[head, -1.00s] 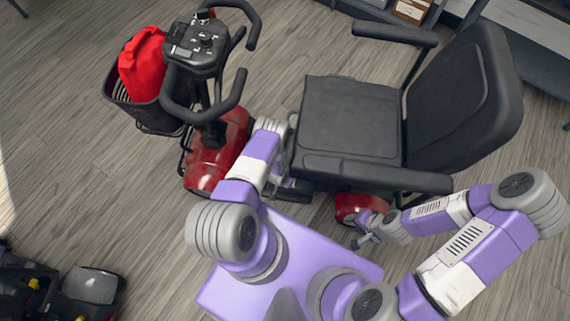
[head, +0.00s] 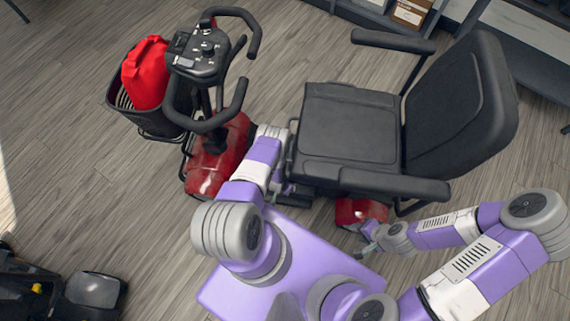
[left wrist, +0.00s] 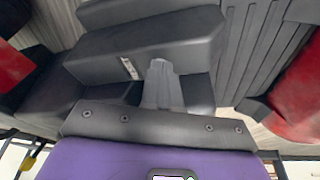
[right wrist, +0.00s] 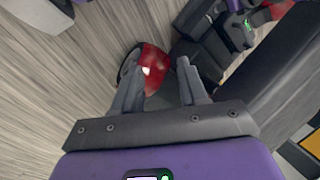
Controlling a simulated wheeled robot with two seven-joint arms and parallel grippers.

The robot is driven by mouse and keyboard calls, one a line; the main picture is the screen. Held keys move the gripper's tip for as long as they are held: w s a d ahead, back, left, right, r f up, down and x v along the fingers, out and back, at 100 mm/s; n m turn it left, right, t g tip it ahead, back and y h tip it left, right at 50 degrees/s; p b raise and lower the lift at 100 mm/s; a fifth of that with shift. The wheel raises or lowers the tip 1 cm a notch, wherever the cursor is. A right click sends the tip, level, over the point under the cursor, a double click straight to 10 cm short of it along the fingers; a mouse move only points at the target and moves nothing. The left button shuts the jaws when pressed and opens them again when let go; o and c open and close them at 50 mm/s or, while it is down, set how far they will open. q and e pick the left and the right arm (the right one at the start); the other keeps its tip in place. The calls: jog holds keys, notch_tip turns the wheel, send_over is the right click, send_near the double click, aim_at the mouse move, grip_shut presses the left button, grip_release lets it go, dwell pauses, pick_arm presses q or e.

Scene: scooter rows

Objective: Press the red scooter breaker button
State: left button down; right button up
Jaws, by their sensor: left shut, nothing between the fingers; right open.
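A red scooter (head: 216,165) with a black seat (head: 348,130) and a tiller console (head: 203,48) stands in front of me. I cannot make out its breaker button in any view. My left arm reaches down beside the seat, and its gripper is hidden in the head view. In the left wrist view my left gripper (left wrist: 163,72) is shut and empty, in front of black scooter parts. My right gripper (head: 368,236) is low by the red rear body (head: 360,210). In the right wrist view it (right wrist: 160,62) is open and empty, with a red part (right wrist: 153,68) beyond its fingers.
Another dark scooter (head: 92,290) is at the lower left. Shelving with a box (head: 410,12) stands at the top right.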

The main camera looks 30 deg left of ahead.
pick_arm(q)
jog(key=p+v, duration=0.6)
jog(key=v, duration=0.3)
jog(key=shift+w+r+p, duration=0.15)
jog(key=shift+w+p, duration=0.15)
jog(key=shift+p, duration=0.1)
